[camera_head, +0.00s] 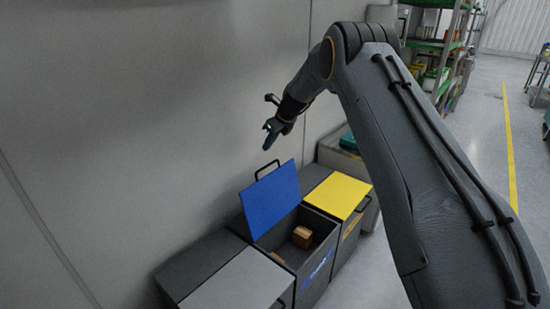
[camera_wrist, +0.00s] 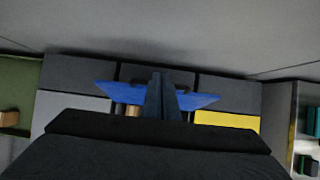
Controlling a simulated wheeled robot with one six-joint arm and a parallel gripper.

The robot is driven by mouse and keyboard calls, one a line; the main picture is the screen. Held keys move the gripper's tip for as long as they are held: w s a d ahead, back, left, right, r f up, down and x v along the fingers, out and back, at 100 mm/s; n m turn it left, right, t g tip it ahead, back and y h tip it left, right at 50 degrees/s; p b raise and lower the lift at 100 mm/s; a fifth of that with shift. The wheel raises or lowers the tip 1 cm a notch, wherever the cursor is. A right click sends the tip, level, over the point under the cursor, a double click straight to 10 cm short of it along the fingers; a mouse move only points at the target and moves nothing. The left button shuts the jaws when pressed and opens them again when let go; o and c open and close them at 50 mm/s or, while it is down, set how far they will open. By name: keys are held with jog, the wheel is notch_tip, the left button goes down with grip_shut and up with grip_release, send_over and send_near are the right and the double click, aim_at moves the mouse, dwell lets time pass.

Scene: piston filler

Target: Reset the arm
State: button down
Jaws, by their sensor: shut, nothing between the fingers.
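My arm reaches from the right of the head view toward the wall, and my gripper (camera_head: 270,139) hangs in the air above the bins. In the wrist view my gripper (camera_wrist: 162,98) points at the raised blue lid (camera_wrist: 204,100), with its fingers together and nothing between them. The blue lid (camera_head: 271,203) stands open on the middle bin. A brown box (camera_head: 302,237) lies inside that bin, and part of it shows in the wrist view (camera_wrist: 133,110).
A bin with a shut yellow lid (camera_head: 341,195) stands right of the open one, and one with a grey lid (camera_head: 239,284) stands left. The wall (camera_head: 150,110) is close behind. Shelves (camera_head: 440,55) stand far back; the right floor has a yellow line (camera_head: 509,140).

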jog(key=s+d+n+g+h, duration=0.1)
jog(key=s+d+n, duration=0.3)
jog(key=s+n, duration=0.5)
jog(key=s+d+r+n+g+h, duration=0.1)
jog(key=s+d+n, duration=0.4)
jog(key=s, duration=2.1)
jog(key=s+d+r+n+g+h, duration=0.1)
jog(key=s+d+n, duration=0.4)
jog(key=s+n, duration=0.8)
jog(key=s+h, duration=0.1)
jog(key=s, duration=0.4)
jog(key=shift+g, duration=0.4)
